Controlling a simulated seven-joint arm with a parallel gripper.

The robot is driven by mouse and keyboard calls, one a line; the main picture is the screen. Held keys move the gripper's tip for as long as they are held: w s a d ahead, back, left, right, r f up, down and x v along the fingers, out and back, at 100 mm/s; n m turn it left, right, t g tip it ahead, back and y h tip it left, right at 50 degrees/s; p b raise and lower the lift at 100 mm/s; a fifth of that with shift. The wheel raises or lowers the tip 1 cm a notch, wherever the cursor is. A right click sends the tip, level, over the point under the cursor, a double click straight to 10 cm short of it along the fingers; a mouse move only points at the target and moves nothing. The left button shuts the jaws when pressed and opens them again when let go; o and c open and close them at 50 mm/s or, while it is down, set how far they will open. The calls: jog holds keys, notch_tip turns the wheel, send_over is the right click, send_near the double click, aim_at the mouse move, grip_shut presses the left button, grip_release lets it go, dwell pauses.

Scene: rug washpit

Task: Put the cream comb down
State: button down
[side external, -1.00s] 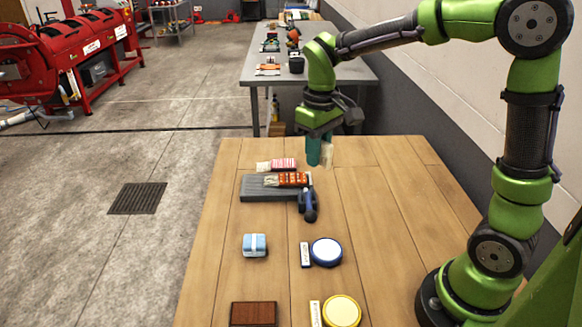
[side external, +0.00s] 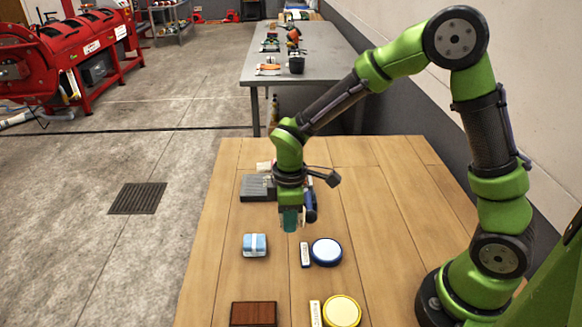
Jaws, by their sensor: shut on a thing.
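My gripper (side external: 290,221) has teal fingers, points down and is low over the wooden table, just in front of the grey slab (side external: 256,188). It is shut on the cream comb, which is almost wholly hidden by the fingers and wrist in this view. I cannot tell whether the comb touches the table. A dark blue-handled tool (side external: 311,207) stands close to the right of the fingers, partly covered by my wrist.
A blue banded block (side external: 254,245) lies front-left of my gripper. A white label (side external: 305,255) and a blue-rimmed round tin (side external: 326,251) lie in front. Nearer are a brown block (side external: 253,314), another label (side external: 315,314) and a yellow tin (side external: 341,311). The table's right side has free room.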

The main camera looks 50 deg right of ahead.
send_over(253, 224)
jog(key=shift+f, duration=2.25)
jog(key=shift+f, duration=0.1)
jog(key=c, duration=1)
grip_release()
jog(key=shift+o, duration=0.2)
